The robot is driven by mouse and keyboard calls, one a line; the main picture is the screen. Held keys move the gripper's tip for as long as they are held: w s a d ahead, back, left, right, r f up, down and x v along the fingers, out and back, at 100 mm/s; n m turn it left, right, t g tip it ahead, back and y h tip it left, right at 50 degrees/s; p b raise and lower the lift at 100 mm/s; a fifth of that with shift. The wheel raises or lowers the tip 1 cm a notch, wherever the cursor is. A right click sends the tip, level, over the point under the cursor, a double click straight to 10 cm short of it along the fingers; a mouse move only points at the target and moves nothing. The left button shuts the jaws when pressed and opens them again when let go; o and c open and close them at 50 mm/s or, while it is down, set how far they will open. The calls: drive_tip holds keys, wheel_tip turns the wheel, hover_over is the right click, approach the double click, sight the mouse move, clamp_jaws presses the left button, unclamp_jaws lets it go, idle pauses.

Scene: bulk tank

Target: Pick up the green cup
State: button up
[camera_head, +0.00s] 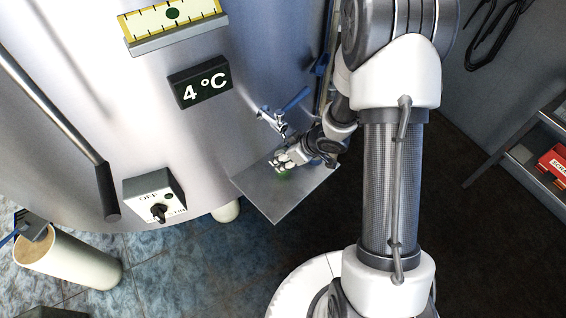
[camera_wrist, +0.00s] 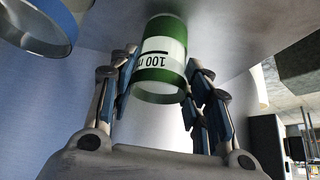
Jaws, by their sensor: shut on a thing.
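The green cup (camera_wrist: 163,36) is green with a white band marked 100 m and shows between my fingers in the wrist view. My gripper (camera_wrist: 162,92) is shut on it, with fingers on both sides. In the head view my gripper (camera_head: 281,163) is over the grey metal shelf (camera_head: 285,192), below the tap. The cup is mostly hidden there, with only a green trace beneath the gripper. I cannot tell whether the cup is touching the shelf.
A tap with a blue handle (camera_head: 295,99) sticks out of the steel tank (camera_head: 240,45) just above my gripper. A stir switch box (camera_head: 154,195) is on the tank. A cream cylinder (camera_head: 75,258) stands at the lower left. A rack with a red box (camera_head: 553,163) stands at the right.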

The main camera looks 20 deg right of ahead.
drive_tip(key=shift+r, duration=0.1)
drive_tip(key=c, duration=0.8)
